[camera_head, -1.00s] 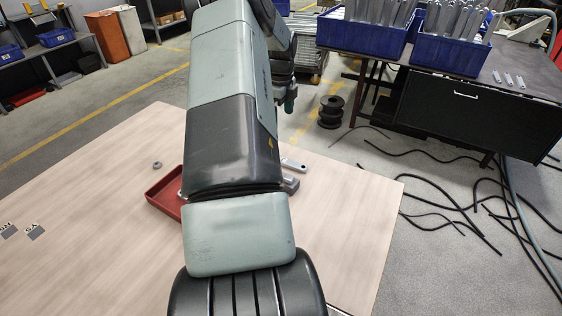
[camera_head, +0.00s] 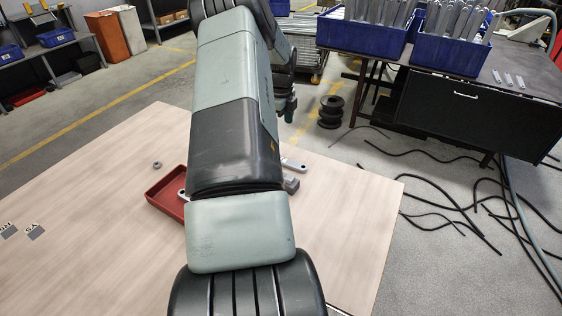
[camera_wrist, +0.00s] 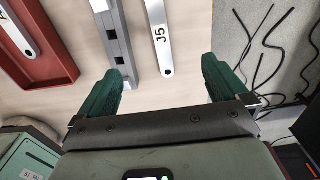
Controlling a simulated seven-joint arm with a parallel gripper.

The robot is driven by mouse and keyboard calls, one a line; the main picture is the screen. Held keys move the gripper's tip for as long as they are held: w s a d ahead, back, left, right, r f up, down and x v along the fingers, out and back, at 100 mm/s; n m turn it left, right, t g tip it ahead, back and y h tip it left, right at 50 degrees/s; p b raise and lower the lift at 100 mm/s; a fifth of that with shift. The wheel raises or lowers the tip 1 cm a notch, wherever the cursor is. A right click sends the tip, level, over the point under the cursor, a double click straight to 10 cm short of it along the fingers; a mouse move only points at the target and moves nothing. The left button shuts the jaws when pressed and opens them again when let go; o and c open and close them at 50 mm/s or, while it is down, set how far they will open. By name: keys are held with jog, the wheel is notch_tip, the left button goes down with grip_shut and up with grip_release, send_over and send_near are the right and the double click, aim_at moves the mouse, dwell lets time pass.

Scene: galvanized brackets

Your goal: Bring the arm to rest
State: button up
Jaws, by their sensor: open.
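My gripper (camera_wrist: 162,78) has two green fingers spread wide apart in the wrist view, with nothing between them. A flat silver bracket marked J5 (camera_wrist: 159,40) lies on the wooden table beyond the fingertips, apart from them. Left of it lies a grey metal rail or block (camera_wrist: 114,38). In the head view my arm crosses the middle of the picture and hides part of the table.
A red tray (camera_head: 159,199) holds at least one silver bracket (camera_wrist: 22,28). Blue bins (camera_head: 447,53) stand on a bench behind. Black cables lie on the floor at right.

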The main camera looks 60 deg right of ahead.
notch_tip(320, 180, up, 10)
dwell(0.5)
jog(key=shift+r, duration=0.1)
